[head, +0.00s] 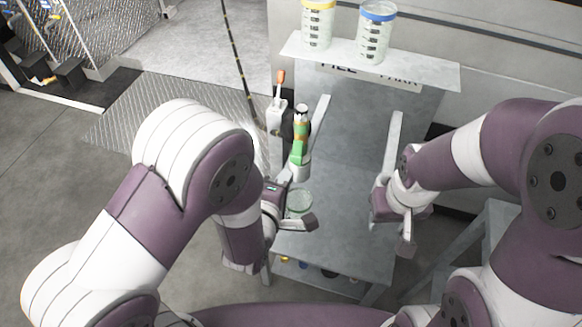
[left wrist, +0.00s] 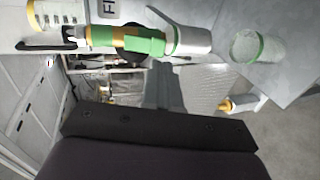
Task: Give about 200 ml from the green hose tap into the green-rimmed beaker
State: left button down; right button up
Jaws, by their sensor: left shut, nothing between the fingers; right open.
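The green hose tap (head: 298,151) hangs nose-down at the left edge of the bench, with an orange band above its green body. In the left wrist view the tap (left wrist: 143,43) lies across the top, its silver nozzle toward the green-rimmed beaker (left wrist: 256,48). In the head view this beaker (head: 299,200) stands on the bench below the tap, partly hidden by my left gripper. I cannot tell its liquid level. My left gripper (head: 304,224) is shut and empty, close in front of the beaker. My right gripper (head: 395,228) is open and empty over the bench's right side.
A yellow-rimmed beaker (head: 318,25) and a blue-rimmed beaker (head: 373,34) stand on the raised back shelf (head: 430,74). A grey post with an orange lever (head: 281,79) stands left of the tap. The bench top (head: 345,205) between my grippers is clear. Several small items lie underneath.

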aim_at(295, 162)
pick_arm(q)
jog(key=x, duration=0.5)
jog(key=shift+w+f, duration=0.1)
jog(key=shift+w, duration=0.05)
jog(key=t+b, duration=0.1)
jog(key=b, duration=0.3)
jog(key=w+f+t+b, duration=0.1)
jog(key=b, duration=0.2)
jog(key=shift+d+t+h+b, duration=0.2)
jog(key=shift+t+h+b, duration=0.1)
jog(key=shift+h+b, duration=0.1)
dwell(2.7)
